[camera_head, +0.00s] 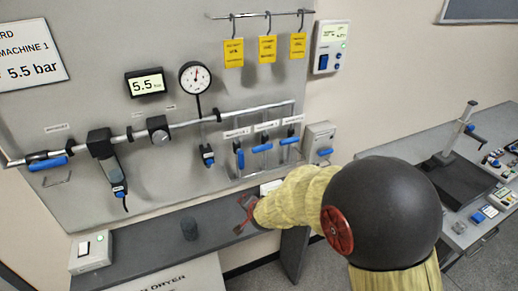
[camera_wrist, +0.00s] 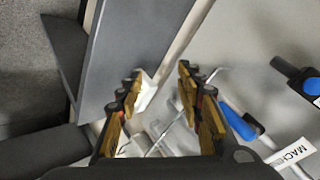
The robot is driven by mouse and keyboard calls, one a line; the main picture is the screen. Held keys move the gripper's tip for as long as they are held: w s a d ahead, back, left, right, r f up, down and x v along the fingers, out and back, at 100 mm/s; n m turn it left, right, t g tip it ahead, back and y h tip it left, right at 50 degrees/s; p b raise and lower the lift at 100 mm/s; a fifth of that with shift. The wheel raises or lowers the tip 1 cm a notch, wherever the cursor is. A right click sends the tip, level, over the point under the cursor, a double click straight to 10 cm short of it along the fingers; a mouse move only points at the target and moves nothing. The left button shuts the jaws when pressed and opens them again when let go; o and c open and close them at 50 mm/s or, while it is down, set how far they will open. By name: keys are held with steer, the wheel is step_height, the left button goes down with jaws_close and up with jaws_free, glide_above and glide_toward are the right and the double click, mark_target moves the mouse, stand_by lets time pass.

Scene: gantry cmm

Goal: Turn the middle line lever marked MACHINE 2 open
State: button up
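Three blue line levers hang under small labels on the wall panel. The middle lever (camera_head: 262,148) has its blue handle lying roughly along the pipe, nearly level. The left lever (camera_head: 239,158) points down, and the right lever (camera_head: 289,141) lies nearly level. The labels are too small to read in the head view. My gripper (camera_head: 241,214) is below and apart from the levers, over the shelf. In the wrist view its fingers (camera_wrist: 159,80) are spread with nothing gripped. A blue lever handle (camera_wrist: 237,122) lies right of the fingers, beside a label (camera_wrist: 292,152) reading "MACH", its number cut off.
A dark shelf (camera_head: 150,237) runs below the panel, carrying a dark cylinder (camera_head: 189,229) and a switch box (camera_head: 91,251). A gauge (camera_head: 195,78) and 5.5 bar display (camera_head: 146,83) are above. Yellow tags (camera_head: 267,49) hang higher. A box (camera_head: 319,142) stands right of the levers.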

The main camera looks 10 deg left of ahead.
steer(key=w+r+m+t, duration=0.4)
steer(key=w+r+m, duration=0.15)
steer(key=w, duration=0.25)
steer(key=m+t+h, duration=0.1)
steer(key=m+t, duration=0.2)
glide_toward(259, 151)
steer(key=r+x, duration=0.1)
steer(key=x, duration=0.3)
steer(key=shift+w+f+m, duration=0.25)
steer(key=shift+f, duration=0.3)
steer(key=shift+x, duration=3.6)
steer(key=shift+c, duration=1.3)
jaws_close()
